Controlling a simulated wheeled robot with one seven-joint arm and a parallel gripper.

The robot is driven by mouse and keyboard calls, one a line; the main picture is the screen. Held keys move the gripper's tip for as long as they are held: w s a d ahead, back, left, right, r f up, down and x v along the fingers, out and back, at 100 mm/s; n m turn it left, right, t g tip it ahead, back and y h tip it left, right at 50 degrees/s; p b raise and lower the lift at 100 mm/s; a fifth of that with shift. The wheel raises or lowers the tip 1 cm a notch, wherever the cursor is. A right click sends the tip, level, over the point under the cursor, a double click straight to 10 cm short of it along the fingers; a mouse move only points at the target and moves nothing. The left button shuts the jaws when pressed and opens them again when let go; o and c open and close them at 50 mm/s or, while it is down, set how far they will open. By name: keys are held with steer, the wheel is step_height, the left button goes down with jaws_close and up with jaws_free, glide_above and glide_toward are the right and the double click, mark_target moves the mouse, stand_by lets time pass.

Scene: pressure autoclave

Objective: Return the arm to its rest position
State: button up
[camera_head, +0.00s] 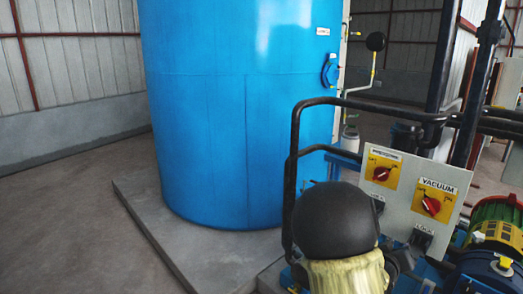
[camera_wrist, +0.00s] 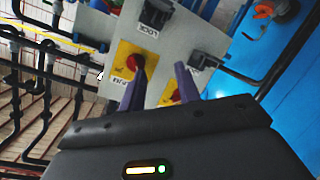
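My gripper (camera_wrist: 160,72) shows in the wrist view as two purple fingers, spread apart with a gap between them. No object is held between them. It faces a grey control panel (camera_wrist: 98,28) with two red rotary knobs on yellow plates. The left finger overlaps one knob (camera_wrist: 135,62) in the picture, and the other knob (camera_wrist: 176,95) shows by the right finger. I cannot tell whether either finger touches. In the head view the panel (camera_head: 399,208) stands at the right, with a knob (camera_head: 381,173) and the VACUUM knob (camera_head: 431,205). My gripper is not visible there.
A large blue tank (camera_head: 235,110) stands on a concrete plinth (camera_head: 150,226). Black pipe rails (camera_head: 294,150) run close beside the panel. A green and yellow machine (camera_head: 500,228) sits at the lower right. The floor (camera_head: 75,220) at the left is clear.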

steer(key=s+a+f+g+y+p, duration=0.1)
steer(key=s+a+g+y+p, duration=0.2)
steer(key=a, duration=0.4)
steer(key=s+a+f+y+p, duration=0.1)
steer(key=s+a+y, duration=0.2)
steer(key=a+y, duration=0.3)
steer(key=s+a+r+n+g+y+p, duration=0.1)
steer(key=s+a+r+g+p, duration=0.2)
steer(key=s+a, duration=0.7)
steer(key=shift+s+a+r+g+y+p, duration=0.15)
steer(key=shift+s+r+g+y+p, duration=0.3)
steer(key=shift+s+g, duration=0.45)
